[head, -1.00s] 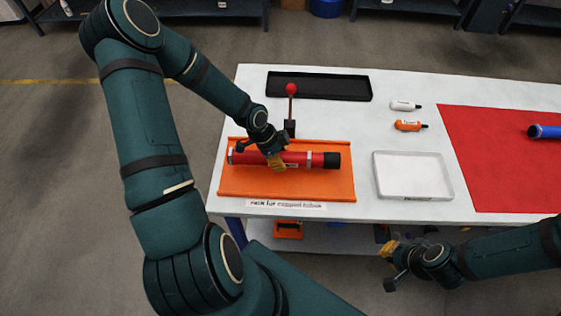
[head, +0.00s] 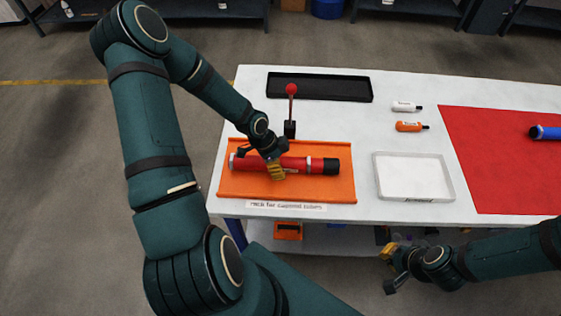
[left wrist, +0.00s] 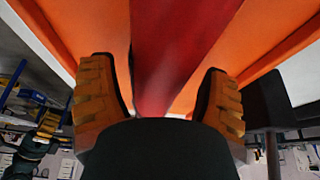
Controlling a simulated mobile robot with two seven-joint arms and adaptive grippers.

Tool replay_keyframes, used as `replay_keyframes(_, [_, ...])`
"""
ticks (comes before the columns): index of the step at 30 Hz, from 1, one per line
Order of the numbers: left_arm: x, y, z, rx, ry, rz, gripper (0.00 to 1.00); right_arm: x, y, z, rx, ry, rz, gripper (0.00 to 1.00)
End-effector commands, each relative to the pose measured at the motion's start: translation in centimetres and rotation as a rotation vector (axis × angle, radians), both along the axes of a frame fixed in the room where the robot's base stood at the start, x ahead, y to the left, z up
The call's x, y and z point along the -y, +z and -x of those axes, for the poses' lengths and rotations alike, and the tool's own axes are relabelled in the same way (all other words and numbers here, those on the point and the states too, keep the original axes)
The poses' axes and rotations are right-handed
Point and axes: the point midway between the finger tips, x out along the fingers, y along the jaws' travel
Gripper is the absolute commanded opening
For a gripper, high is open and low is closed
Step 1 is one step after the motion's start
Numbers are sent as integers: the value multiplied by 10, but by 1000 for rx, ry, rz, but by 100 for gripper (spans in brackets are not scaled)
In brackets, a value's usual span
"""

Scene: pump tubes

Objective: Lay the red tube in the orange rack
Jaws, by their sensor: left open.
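The red tube (head: 305,164) with its black end lies lengthwise on the orange rack (head: 335,190) at the table's left front. My left gripper (head: 274,168) is over the tube's middle and hides part of it. In the left wrist view the red tube (left wrist: 172,50) runs between the two spread fingers of the left gripper (left wrist: 165,95), and gaps show between tube and fingers. My right gripper (head: 388,268) hangs in front of the table, its fingers apart and empty.
A red-knobbed post (head: 291,105) stands just behind the rack. A black tray (head: 320,87) lies further back. A white tray (head: 413,178), two small bottles (head: 408,126) and a red mat (head: 500,175) with a blue tube (head: 548,132) are to the right.

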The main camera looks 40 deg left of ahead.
Motion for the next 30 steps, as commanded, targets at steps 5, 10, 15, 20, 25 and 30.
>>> replay_keyframes(5, [-9, 25, 4, 2, 4, -1, 76, 0, 9, 0, 1, 0, -1, 0])
replay_keyframes(10, [-21, 59, 12, 1, 6, -2, 76, 1, 22, 0, 2, 0, -4, 0])
replay_keyframes(15, [-31, 89, 18, 2, 4, -2, 76, 1, 32, 0, 2, 0, -6, 0])
replay_keyframes(20, [-37, 105, 22, 0, 3, -1, 76, 2, 38, 0, 2, 1, -7, 0])
replay_keyframes(25, [-39, 111, 24, 0, 1, 0, 76, 2, 40, 1, 2, 1, -8, 0])
replay_keyframes(30, [-28, 109, 22, -6, 21, 21, 76, 2, 40, 1, 2, 1, -8, 0])
